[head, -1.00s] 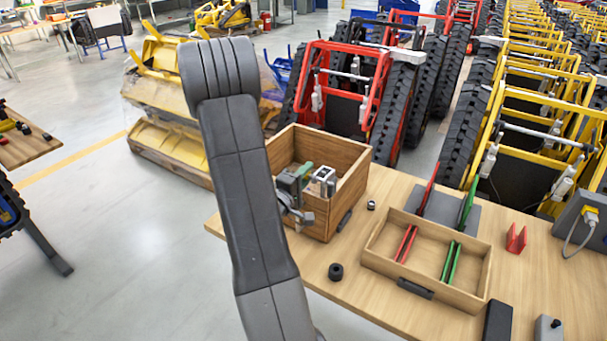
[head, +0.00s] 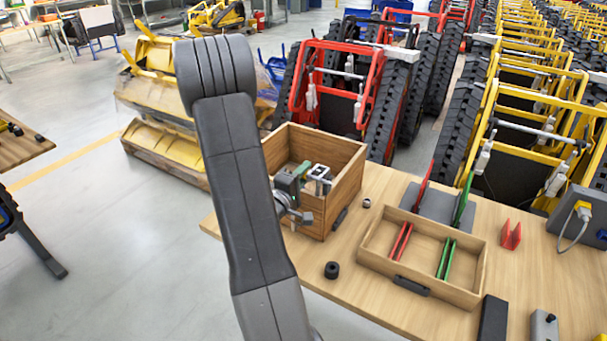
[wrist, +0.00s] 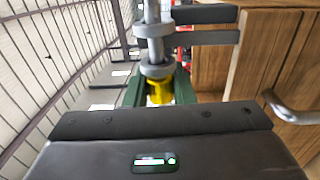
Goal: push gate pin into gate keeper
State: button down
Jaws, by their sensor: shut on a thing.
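My gripper (head: 288,187), dark green and grey, is by the left side of an open wooden box, largely behind my own arm in the head view. In the wrist view its green jaws (wrist: 157,88) are shut around a yellow part. A grey upright rod with ring collars, which looks like the gate pin (wrist: 153,30), stands in line just beyond the yellow part. Grey flat bars (wrist: 208,14) reach right from beside the rod; they may belong to the gate keeper. I cannot tell whether rod and bars touch. A silver bracket (head: 320,176) shows at the box.
The wooden box (head: 345,180) stands at the left end of the table (head: 345,272). A curved metal handle (wrist: 290,108) is close on the right in the wrist view.

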jog(key=shift+s+d, duration=0.25)
jog(key=shift+d, duration=0.05)
dwell(0.5)
jog(key=c, duration=1.1)
grip_release()
jog(key=shift+c, duration=0.2)
jog(key=shift+s+a+f, duration=0.1)
jog(key=shift+s+a, duration=0.25)
jog(key=shift+s, duration=0.1)
jog(key=b+v, duration=0.2)
jog(key=v, duration=1)
jog(key=shift+s+a+b, duration=0.2)
jog(key=shift+s+b, duration=0.1)
jog(key=shift+b, duration=0.05)
